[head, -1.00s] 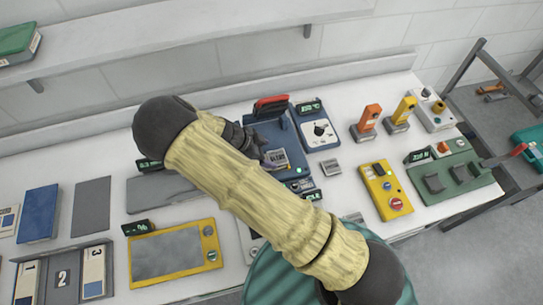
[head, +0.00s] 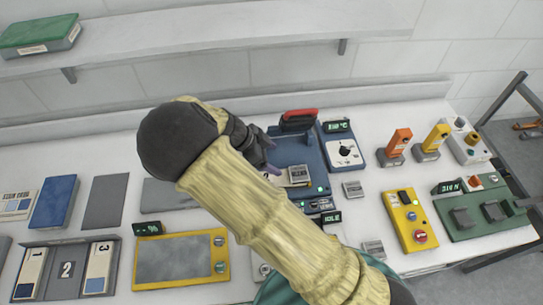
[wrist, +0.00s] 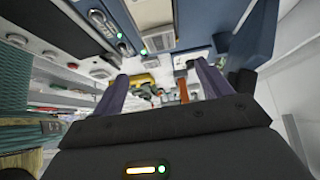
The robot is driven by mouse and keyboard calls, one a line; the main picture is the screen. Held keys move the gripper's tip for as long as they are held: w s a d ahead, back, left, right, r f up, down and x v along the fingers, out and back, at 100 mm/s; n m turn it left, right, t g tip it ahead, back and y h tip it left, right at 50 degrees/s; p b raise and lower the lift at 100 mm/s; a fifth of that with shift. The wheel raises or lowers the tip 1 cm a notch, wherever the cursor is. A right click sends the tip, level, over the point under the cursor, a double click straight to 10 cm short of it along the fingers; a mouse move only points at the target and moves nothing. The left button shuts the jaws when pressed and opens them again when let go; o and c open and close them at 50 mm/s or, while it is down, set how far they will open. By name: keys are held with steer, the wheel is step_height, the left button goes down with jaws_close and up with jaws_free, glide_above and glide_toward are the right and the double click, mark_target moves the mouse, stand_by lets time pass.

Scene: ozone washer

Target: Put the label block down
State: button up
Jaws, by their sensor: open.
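A small grey label block (head: 299,175) with dark lettering rests on the blue device (head: 308,152), near its front. It also shows in the wrist view, most likely as the grey lettered plate (wrist: 160,41) at the top. My gripper (head: 272,169) is just left of the block in the head view, with a gap between them. In the wrist view my gripper (wrist: 160,80) has its two purple fingers wide apart, with nothing held between them. My forearm hides part of the bench and the device's left side.
Similar grey blocks lie on the bench (head: 353,190) and near its front (head: 374,249). A red handle (head: 299,120) stands at the device's back. A dial box (head: 344,153) is right of it, and a yellow button box (head: 410,221) farther right. A shelf (head: 210,38) runs above.

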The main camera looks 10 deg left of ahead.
steer(key=shift+d, duration=0.1)
steer(key=s+d+r+n+y, duration=0.2)
steer(key=s+d+r+n, duration=0.1)
steer(key=d, duration=0.4)
steer(key=s+d+r+n+y, duration=0.3)
steer(key=s+d+r+n, duration=0.1)
steer(key=d+n, duration=0.3)
steer(key=s+d+r+n+y, duration=0.2)
steer(key=s+d+r+n, duration=0.1)
steer(key=d, duration=0.5)
step_height(320, 180, up, 2)
steer(key=shift+s+n+t, duration=0.25)
steer(key=shift+n+t, duration=0.05)
steer(key=shift+n, duration=0.6)
steer(key=shift+d, duration=0.1)
